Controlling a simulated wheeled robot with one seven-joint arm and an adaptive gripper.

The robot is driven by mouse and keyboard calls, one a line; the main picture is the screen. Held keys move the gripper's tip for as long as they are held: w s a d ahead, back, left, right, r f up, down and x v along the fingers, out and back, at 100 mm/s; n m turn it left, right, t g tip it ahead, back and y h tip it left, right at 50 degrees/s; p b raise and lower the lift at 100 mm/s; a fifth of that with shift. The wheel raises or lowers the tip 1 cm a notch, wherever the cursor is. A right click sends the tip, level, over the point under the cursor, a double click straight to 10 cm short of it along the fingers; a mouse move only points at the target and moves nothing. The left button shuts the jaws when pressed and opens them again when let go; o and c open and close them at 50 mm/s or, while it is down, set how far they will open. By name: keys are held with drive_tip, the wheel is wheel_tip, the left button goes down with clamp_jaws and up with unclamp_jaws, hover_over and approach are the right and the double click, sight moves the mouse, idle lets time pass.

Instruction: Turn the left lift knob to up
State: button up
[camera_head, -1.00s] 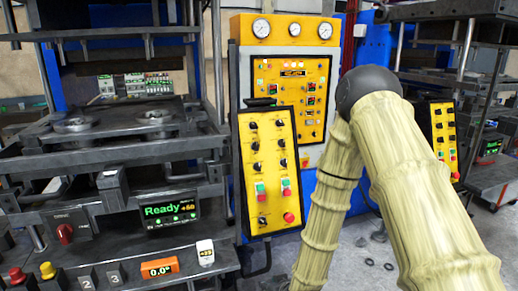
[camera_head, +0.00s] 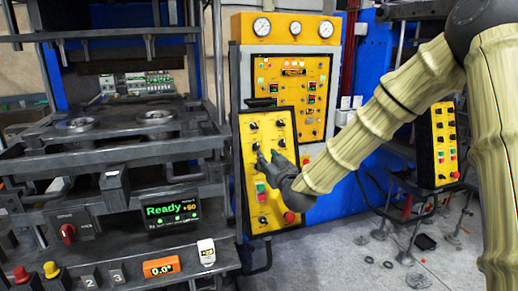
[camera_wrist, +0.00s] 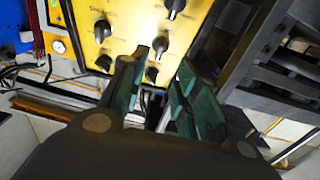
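The yellow control panel (camera_head: 262,128) stands right of the press and carries two columns of black knobs. Labels are too small to read, so I cannot tell which knob is the left lift knob. My gripper (camera_head: 268,155) is in front of the panel's middle and hides some knobs. In the wrist view my gripper (camera_wrist: 162,60) is open, its green-padded fingers apart. One black knob (camera_wrist: 160,45) shows between and just beyond the fingertips; contact cannot be told. Other knobs show, one at the upper left (camera_wrist: 102,30) and one at the top (camera_wrist: 175,8).
The press (camera_head: 110,155) with its green "Ready" display (camera_head: 172,212) stands close on the panel's left. A red button (camera_head: 291,217) is low on the panel. A second yellow panel (camera_head: 444,140) stands further right.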

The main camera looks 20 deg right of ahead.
sight(258, 148)
drive_tip(key=w+p, duration=0.3)
drive_tip(key=w, duration=0.6)
drive_tip(key=shift+w+a+p, duration=0.1)
drive_tip(key=shift+p, duration=0.2)
drive_tip(key=shift+c, duration=0.4)
clamp_jaws()
